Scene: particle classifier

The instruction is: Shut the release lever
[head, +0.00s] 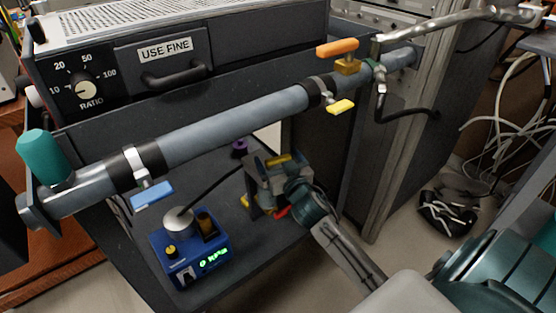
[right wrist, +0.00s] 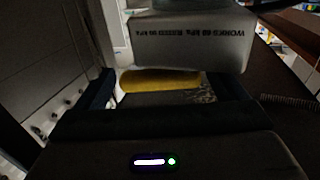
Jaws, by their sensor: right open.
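My right gripper (head: 268,192) is low in the middle of the head view, at a small grey block. Yellow parts (head: 278,160) and a red part show around it. In the right wrist view the jaws (right wrist: 160,92) are open, with a dark finger on each side. A yellow bar (right wrist: 160,80) lies between them, below a grey block (right wrist: 190,40) with printed lettering. Contact cannot be told. On the grey pipe (head: 235,115) are an orange lever (head: 337,47), a yellow lever (head: 340,107) and a blue lever (head: 152,195). No label tells which is the release lever. My left gripper is out of view.
A blue device (head: 190,250) with a green display stands on the dark shelf (head: 225,205), left of my right gripper. A cabinet (head: 180,60) marked "USE FINE" stands behind. The pipe crosses above the shelf. White cables (head: 505,100) hang at the right.

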